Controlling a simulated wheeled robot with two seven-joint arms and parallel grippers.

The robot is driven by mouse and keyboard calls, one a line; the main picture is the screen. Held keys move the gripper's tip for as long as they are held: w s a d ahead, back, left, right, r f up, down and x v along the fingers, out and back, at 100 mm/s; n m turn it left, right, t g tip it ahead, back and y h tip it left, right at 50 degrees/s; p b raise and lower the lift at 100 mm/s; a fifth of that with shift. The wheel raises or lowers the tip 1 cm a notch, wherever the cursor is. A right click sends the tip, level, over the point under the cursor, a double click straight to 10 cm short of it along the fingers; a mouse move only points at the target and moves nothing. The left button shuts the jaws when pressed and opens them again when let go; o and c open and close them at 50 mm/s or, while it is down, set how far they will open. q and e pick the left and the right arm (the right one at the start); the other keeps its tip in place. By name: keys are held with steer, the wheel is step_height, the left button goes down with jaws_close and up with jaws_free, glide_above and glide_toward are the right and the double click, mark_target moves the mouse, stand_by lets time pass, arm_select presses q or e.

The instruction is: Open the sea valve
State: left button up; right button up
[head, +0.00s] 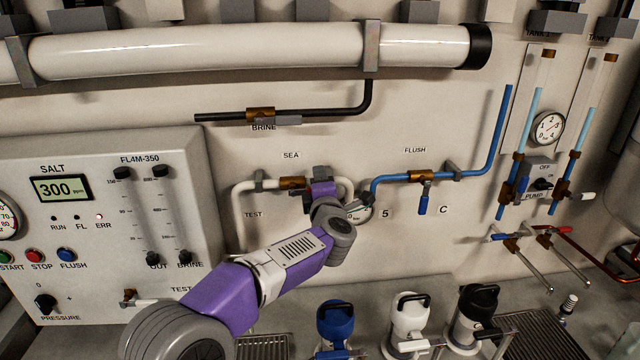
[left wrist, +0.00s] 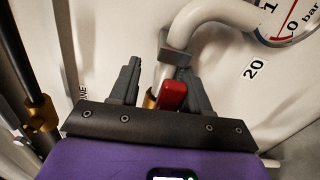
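The sea valve has a brass body (head: 291,183) on the white pipe under the SEA label. Its red handle (left wrist: 173,95) shows in the left wrist view, in front of the white pipe (left wrist: 215,35); in the head view my gripper hides it. My left gripper (head: 322,188) is at the valve's right side. In the left wrist view its two dark fingers (left wrist: 160,88) are apart, with the handle between them, close to the right finger. I cannot tell whether they touch. My right gripper is in neither view.
A round gauge (head: 358,212) sits just right of my gripper, partly hidden. The BRINE valve (head: 260,115) is above, and the FLUSH valve with a blue handle (head: 424,200) is to the right. The salt control box (head: 110,215) juts out at left. Several capped canisters (head: 408,325) stand below.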

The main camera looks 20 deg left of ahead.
arm_select(q)
steer(key=shift+s+f, duration=0.1)
steer(key=v, duration=0.7)
steer(key=shift+s, duration=0.2)
